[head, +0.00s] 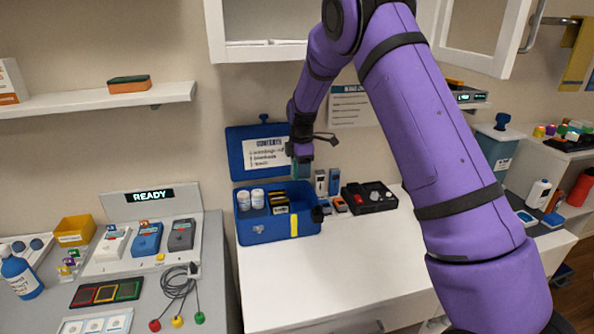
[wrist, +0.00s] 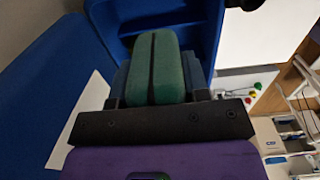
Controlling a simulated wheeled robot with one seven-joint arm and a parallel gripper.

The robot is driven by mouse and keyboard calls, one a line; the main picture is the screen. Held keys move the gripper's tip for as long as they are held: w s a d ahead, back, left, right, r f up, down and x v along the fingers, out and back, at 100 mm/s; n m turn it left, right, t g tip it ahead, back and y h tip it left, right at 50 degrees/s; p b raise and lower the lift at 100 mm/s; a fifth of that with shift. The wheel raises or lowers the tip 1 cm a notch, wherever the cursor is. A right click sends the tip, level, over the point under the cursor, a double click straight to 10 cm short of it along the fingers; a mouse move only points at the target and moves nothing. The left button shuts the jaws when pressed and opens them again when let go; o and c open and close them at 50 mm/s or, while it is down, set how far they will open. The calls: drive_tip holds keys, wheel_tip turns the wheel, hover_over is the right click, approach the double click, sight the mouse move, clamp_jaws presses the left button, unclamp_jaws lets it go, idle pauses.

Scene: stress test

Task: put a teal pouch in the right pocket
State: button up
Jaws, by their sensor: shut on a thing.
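The teal pouch (wrist: 155,68) is held between the fingers of my gripper (wrist: 156,82), with a dark stripe down its middle. In the head view my gripper (head: 302,158) is over the right part of the open blue box (head: 275,238), and the teal pouch (head: 301,170) hangs below it. The box has a raised lid (head: 238,150) with a white label. White-capped bottles (head: 250,199) stand in its left pocket, and dark and yellow packets (head: 279,203) are in the middle. The right pocket's inside is largely hidden in the head view. In the wrist view the blue box wall (wrist: 205,20) lies beyond the pouch.
A black tray (head: 369,197) and small upright boxes (head: 327,183) stand right of the blue box. A grey station with a READY sign (head: 149,195) is at the left. The white counter (head: 310,275) in front of the box is clear.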

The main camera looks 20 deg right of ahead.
drive_tip(key=shift+w+d+f, duration=0.25)
drive_tip(key=shift+d+f, duration=0.25)
drive_tip(key=shift+d, duration=0.05)
drive_tip(key=shift+a+f, duration=0.2)
drive_tip(key=shift+f, duration=1.35)
drive_tip(key=shift+s, duration=0.1)
drive_tip(key=shift+f, duration=5.65)
drive_tip(key=o, duration=1.1)
